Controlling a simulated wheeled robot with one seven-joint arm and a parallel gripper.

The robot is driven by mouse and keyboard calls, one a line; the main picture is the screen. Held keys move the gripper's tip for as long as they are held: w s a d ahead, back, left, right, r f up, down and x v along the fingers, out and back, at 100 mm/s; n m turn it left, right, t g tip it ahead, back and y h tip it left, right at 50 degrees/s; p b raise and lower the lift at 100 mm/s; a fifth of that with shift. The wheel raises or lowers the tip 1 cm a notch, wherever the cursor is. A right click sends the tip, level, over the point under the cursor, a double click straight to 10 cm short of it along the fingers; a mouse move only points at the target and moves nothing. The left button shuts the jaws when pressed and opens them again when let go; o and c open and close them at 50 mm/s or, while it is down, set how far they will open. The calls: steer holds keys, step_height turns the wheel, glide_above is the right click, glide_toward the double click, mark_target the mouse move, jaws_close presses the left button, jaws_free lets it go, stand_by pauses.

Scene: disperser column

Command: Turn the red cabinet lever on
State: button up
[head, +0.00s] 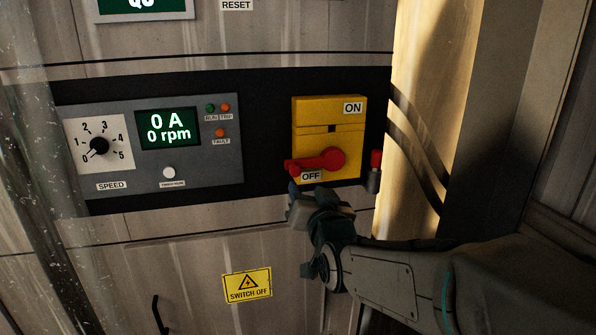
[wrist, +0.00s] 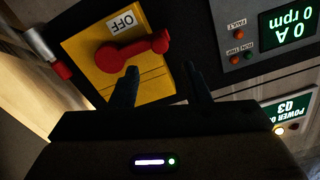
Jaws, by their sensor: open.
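The red lever (head: 318,161) sits on a yellow switch box (head: 329,112) with an ON label at its top right and an OFF label below. Its handle lies nearly level, pointing left from its round hub, just above OFF. In the upside-down wrist view, the red lever (wrist: 134,47) lies beyond my fingertips. My gripper (head: 306,190) is open and empty, just below the lever's handle end in the head view. It also shows in the wrist view (wrist: 158,70), with the handle end in line with the gap between its fingers. I cannot tell whether they touch the lever.
A grey panel (head: 220,184) with a speed dial (head: 99,146) and a display (head: 168,129) reading 0 A, 0 rpm is left of the switch box. A red-topped grey post (head: 374,171) stands close on the box's right. A yellow warning label (head: 247,285) is below.

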mark_target(296, 173)
steer(key=p+x, duration=0.2)
steer(key=x, duration=0.7)
steer(key=shift+w+a, duration=0.1)
steer(key=shift+w, duration=0.25)
jaws_close()
